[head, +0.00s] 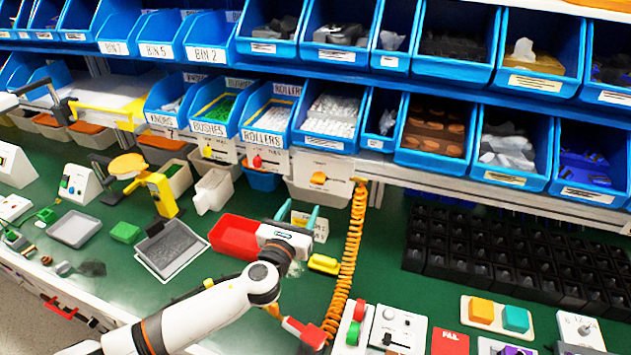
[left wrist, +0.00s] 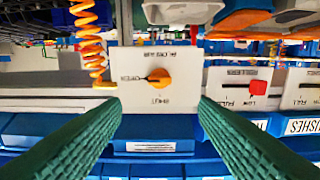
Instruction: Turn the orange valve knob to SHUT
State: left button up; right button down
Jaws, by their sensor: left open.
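The orange valve knob (left wrist: 158,78) sits on a white panel (left wrist: 185,95) in the left wrist view, where the lettering is upside down. A dark pointer line runs from the knob toward the word OPEN at its left. The word SHUT is below the knob in that view. In the head view the knob (head: 319,178) is on the panel under the bin shelf. My left gripper (head: 298,213) is open and empty in front of the panel, apart from the knob. Its green fingers (left wrist: 158,112) lie on either side of the knob in the left wrist view. My right gripper is not in view.
An orange coiled hose (head: 350,250) hangs just right of the panel. A red slider (left wrist: 258,88) is on a neighbouring panel. Blue bins (head: 325,125) line the shelf above.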

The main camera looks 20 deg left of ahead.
aim_at(317, 182)
pick_arm(q)
jog(key=w, duration=0.6)
jog(key=shift+d+f, duration=0.1)
jog(key=shift+d, duration=0.05)
jog(key=w, duration=0.3)
jog(key=shift+w+p, duration=0.25)
jog(key=shift+p, duration=0.05)
jog(key=shift+w, duration=0.4)
jog(key=shift+c, duration=1)
jog(key=c, duration=0.8)
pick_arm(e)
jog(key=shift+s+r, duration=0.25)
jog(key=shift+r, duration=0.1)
